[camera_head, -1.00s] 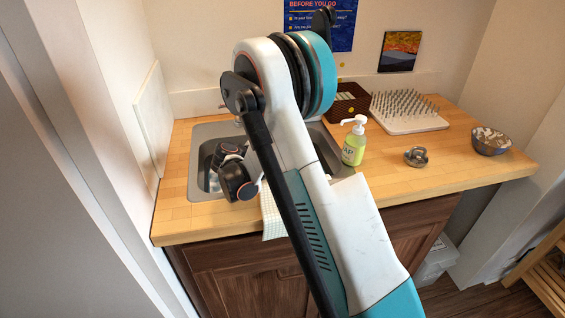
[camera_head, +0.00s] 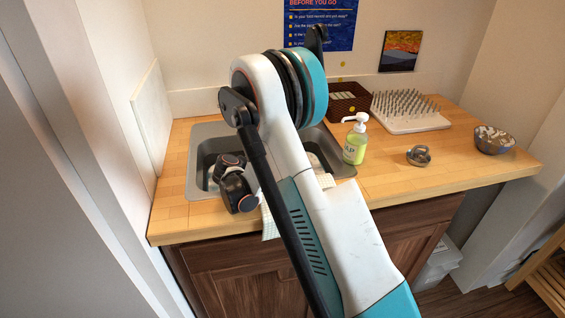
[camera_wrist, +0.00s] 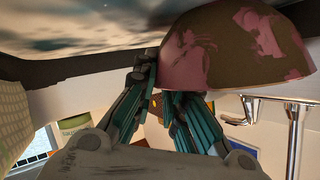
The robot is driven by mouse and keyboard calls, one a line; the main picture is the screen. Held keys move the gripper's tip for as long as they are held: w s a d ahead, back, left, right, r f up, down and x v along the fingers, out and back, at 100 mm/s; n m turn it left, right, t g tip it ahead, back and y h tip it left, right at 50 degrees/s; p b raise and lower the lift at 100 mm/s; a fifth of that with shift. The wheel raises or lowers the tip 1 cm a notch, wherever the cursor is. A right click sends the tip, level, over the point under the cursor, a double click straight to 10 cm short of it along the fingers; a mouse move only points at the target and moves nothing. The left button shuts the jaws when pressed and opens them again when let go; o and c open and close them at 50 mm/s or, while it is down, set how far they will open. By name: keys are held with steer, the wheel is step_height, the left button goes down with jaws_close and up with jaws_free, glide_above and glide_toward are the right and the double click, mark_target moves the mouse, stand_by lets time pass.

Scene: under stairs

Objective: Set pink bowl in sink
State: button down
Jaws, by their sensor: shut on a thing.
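The pink bowl (camera_wrist: 235,50), with brown patches, shows in the wrist view with its rounded side up in the picture. My gripper (camera_wrist: 158,78) is shut on its edge, with one finger on either side. In the head view my wrist hangs over the left part of the grey sink (camera_head: 202,135), and my arm crosses in front of the basin. My fingertips and the bowl are hidden there. I cannot tell whether the bowl touches the sink.
A soap bottle (camera_head: 355,143) stands right of the sink. Behind are a dark basket (camera_head: 347,108) and a spiked white rack (camera_head: 415,125). A metal ring-like item (camera_head: 418,156) and a bowl (camera_head: 492,140) lie farther right. A metal faucet (camera_wrist: 294,140) shows in the wrist view.

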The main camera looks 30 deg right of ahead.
steer(key=c, duration=1.6)
jaws_free()
steer(key=shift+c, duration=0.2)
steer(key=shift+r, duration=0.1)
steer(key=shift+r+p, duration=0.6)
steer(key=shift+p, duration=0.1)
steer(key=p+v, duration=0.2)
steer(key=v, duration=0.5)
steer(key=shift+a, duration=0.25)
steer(key=shift+r, duration=0.1)
